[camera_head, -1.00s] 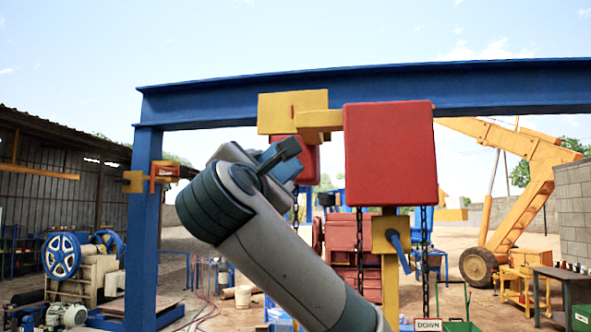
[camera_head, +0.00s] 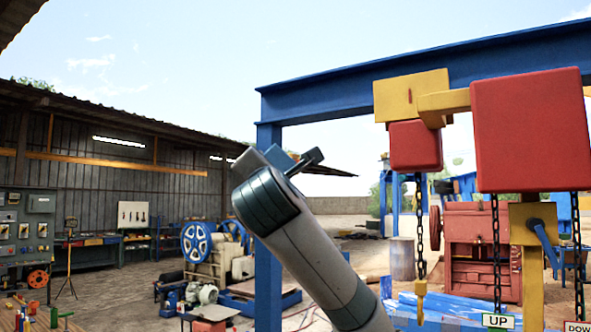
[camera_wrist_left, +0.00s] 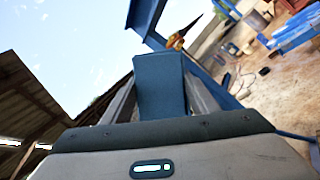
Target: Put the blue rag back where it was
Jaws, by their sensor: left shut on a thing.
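The blue rag (camera_wrist_left: 160,82) is between the two fingers of my left gripper (camera_wrist_left: 160,95) in the left wrist view, and it stands up from the jaws as a flat dull blue piece. The gripper is shut on it. In the head view my left gripper (camera_head: 300,163) is raised at the end of my arm, in the middle of the picture. A small blue part of the rag (camera_head: 278,158) shows beside the dark wrist; the rest is hidden. The held rag touches nothing else that I can see. My right gripper is not in view.
A blue gantry (camera_head: 268,225) with red blocks (camera_head: 530,125) and hanging chains stands at the right. A control panel (camera_head: 25,230) and a bench (camera_head: 90,242) stand at the left by the shed wall. A machine with blue wheels (camera_head: 196,243) is at left centre.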

